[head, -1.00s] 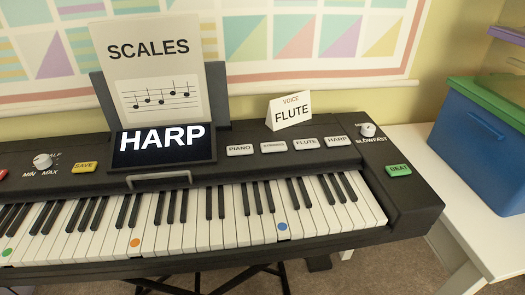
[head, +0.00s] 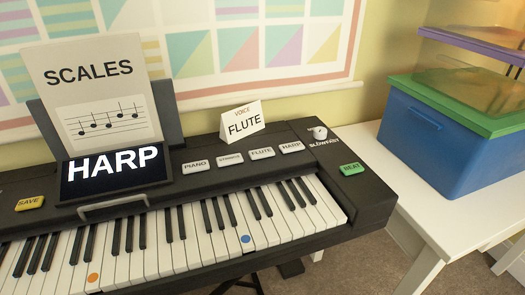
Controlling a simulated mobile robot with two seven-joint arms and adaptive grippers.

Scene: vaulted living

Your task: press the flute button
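The flute button (head: 262,153) is a pale grey key on the top panel of the black keyboard (head: 367,200). It sits in a row between the strings button (head: 229,159) and the harp button (head: 291,147), with the piano button (head: 195,167) at the left end. The display (head: 76,181) reads HARP. A folded white card (head: 242,121) reading VOICE FLUTE stands behind the buttons. Neither of my grippers shows in the head view.
A SCALES music sheet (head: 92,95) stands behind the display. A green BEAT button (head: 352,169) and a white knob (head: 320,133) are at the right end. A blue box with a green lid (head: 440,140) stands on a white table (head: 425,222) at right. The space above the buttons is clear.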

